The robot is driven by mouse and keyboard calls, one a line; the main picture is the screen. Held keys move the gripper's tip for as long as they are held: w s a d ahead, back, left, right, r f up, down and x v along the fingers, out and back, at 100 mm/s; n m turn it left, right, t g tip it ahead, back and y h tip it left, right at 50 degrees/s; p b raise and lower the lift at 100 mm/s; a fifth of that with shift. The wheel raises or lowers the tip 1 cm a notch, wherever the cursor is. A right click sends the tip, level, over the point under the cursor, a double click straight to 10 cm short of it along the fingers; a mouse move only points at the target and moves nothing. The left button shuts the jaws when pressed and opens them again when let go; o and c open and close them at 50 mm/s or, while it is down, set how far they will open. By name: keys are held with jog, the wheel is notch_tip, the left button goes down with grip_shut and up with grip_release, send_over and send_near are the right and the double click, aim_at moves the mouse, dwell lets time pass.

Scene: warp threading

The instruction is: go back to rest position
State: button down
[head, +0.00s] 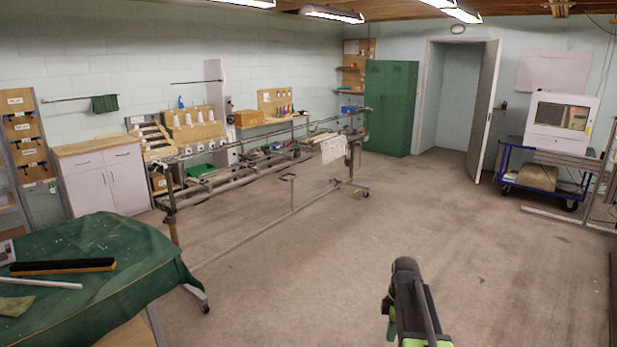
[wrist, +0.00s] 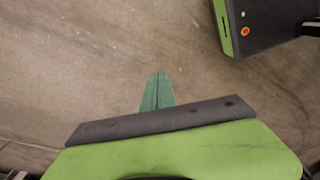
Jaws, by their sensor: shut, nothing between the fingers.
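My gripper (wrist: 158,76) shows in the wrist view as two teal fingers lying together, with a thin line between them. It is shut and empty, above bare concrete floor. In the head view my arm (head: 412,300) rises at the bottom, right of centre, dark with green parts. The gripper's fingertips cannot be made out there. It stands over open floor, apart from the loom frame and the green-covered table.
A long metal loom frame (head: 240,170) on casters stands left of centre, with a white cloth (head: 333,149) on it. A table with a green cover (head: 120,245) is at lower left. A blue cart (head: 510,160) stands at right. The middle floor (head: 390,220) is clear.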

jog(key=s+a+m, duration=1.1)
jog(key=a+m, duration=0.3)
jog(key=m, duration=0.1)
jog(key=shift+s+m+h, duration=0.3)
jog(key=shift+s, duration=0.05)
jog(key=shift+d, duration=0.1)
